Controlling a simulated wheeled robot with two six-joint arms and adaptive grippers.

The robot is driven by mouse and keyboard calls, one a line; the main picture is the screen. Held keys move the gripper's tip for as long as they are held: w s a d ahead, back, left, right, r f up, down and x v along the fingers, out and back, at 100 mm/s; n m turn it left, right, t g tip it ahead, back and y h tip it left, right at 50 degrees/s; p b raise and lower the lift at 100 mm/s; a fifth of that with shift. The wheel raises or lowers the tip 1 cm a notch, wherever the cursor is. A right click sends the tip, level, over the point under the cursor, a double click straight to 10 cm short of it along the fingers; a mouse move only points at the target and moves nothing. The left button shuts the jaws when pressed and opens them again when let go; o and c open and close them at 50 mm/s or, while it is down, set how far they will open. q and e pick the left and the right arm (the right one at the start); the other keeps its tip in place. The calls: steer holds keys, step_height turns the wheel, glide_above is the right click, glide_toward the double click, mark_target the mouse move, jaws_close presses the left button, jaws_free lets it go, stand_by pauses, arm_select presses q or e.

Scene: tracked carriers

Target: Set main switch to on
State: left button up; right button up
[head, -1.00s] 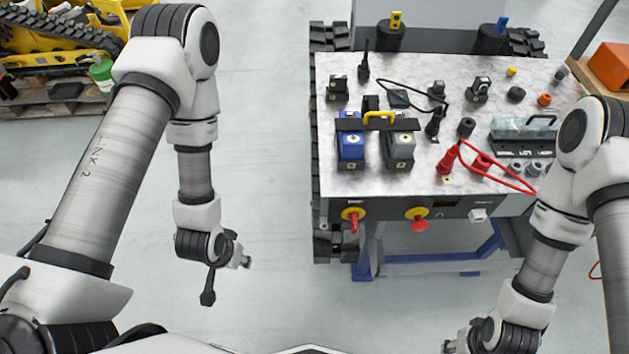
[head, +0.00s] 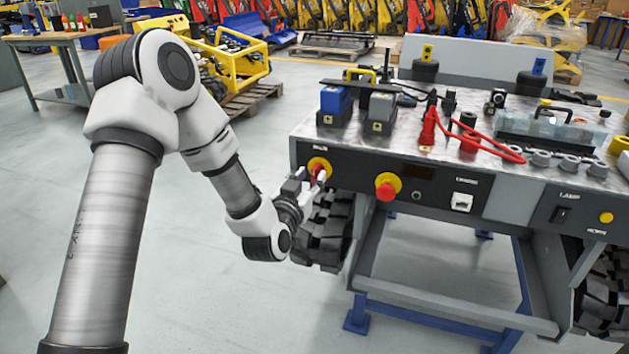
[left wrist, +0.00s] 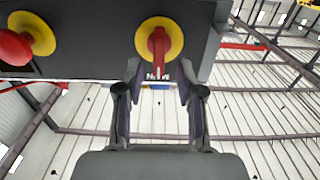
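The main switch (head: 319,166) is a red handle on a yellow disc, at the left end of the dark front panel under its label. The left wrist view shows the switch (left wrist: 158,42) closer, with its red handle running vertically in the picture. My left gripper (head: 308,180) is at the switch in the head view, partly hiding it. In the left wrist view, my left gripper's fingers (left wrist: 160,72) are open, one on each side of the handle's end, with gaps between. My right gripper is out of view.
A red push button on a yellow disc (head: 387,186) is right of the switch and also shows in the left wrist view (left wrist: 16,46). Blue and grey blocks (head: 335,104) and a red cable (head: 484,148) are on the bench top. A black track (head: 325,230) is below the switch.

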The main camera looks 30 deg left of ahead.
mark_target(314, 174)
arm_select(q)
steer(key=shift+x, duration=1.55)
steer(key=shift+d, duration=0.1)
jaws_close()
